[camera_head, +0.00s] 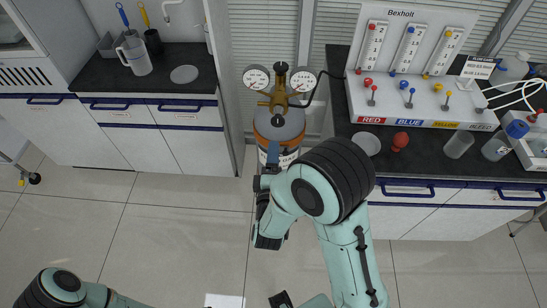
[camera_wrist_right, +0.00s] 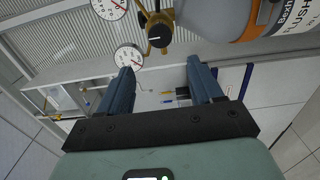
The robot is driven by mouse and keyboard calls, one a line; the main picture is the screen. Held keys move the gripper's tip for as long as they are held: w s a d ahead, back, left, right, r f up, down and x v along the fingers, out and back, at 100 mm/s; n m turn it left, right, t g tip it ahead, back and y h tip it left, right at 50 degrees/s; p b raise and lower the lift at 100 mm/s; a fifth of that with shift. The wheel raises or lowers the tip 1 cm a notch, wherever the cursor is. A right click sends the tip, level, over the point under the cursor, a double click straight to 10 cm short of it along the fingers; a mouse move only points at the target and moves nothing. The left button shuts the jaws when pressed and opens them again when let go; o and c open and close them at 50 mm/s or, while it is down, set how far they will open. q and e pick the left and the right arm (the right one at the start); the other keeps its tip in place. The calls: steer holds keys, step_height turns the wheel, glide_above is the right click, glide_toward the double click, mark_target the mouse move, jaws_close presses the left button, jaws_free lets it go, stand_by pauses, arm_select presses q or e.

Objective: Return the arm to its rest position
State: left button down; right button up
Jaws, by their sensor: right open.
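My right arm (camera_head: 345,245) reaches forward over the floor, bent at the elbow. Its gripper (camera_head: 271,156) is in front of the gas cylinder (camera_head: 277,130), partly hidden by my own arm. Whether it touches the cylinder cannot be told in the head view. In the right wrist view the two blue fingers of the gripper (camera_wrist_right: 160,80) are spread apart with nothing between them. The cylinder (camera_wrist_right: 255,18) shows there at the upper right, beyond the fingers. Part of my left arm (camera_head: 65,288) shows at the lower left of the head view; its gripper is out of the picture.
The brass regulator (camera_head: 280,97) with two gauges tops the cylinder. The right counter holds a gas panel (camera_head: 413,65), a red-topped item (camera_head: 400,141) and beakers (camera_head: 457,145). A left counter (camera_head: 95,75) holds a jug (camera_head: 136,57). The tiled floor (camera_head: 170,245) is mostly clear.

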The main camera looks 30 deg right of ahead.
steer(key=s+a+f+m+g+y, duration=0.1)
steer(key=s+f+m+g+y, duration=0.15)
steer(key=f, duration=0.95)
steer(key=s+a+f+m+g+y, duration=0.1)
steer(key=s+f+m+g+y, duration=0.2)
steer(key=f, duration=0.8)
steer(key=s+a+f+m+g+y, duration=0.3)
steer(key=s+f+m+g+y, duration=0.1)
steer(key=s, duration=0.6)
steer(key=s+a+f+m+g+y, duration=0.4)
steer(key=s+f+m+g, duration=0.2)
steer(key=s+f, duration=0.3)
steer(key=shift+s+a+g, duration=0.25)
steer(key=shift+s+g, duration=0.1)
steer(key=shift+f, duration=0.1)
steer(key=c, duration=0.4)
steer(key=shift+d+m, duration=0.1)
steer(key=shift+m, duration=0.15)
